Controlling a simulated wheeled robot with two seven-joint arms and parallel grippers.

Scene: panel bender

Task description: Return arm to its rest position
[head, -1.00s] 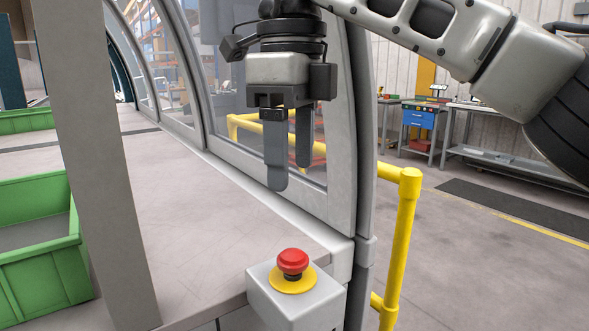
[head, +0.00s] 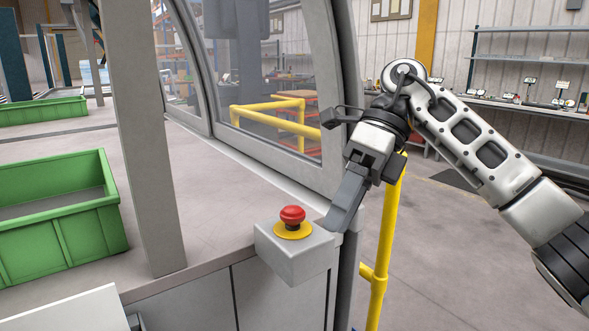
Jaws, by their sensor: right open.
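My right arm comes in from the right in the head view. My right gripper (head: 338,218) is open and empty, with its fingers pointing down and to the left. In the picture its fingertips lie just right of the grey box (head: 291,257) with the red emergency button (head: 292,214) on a yellow ring. I cannot tell how far the fingertips are from the box in depth. My left gripper is not in view.
Two green bins (head: 60,209) stand on the table at left, near a grey post (head: 145,140). A yellow rail (head: 388,240) stands behind my right gripper. A glazed frame (head: 342,100) runs along the table's edge. Open floor lies at right.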

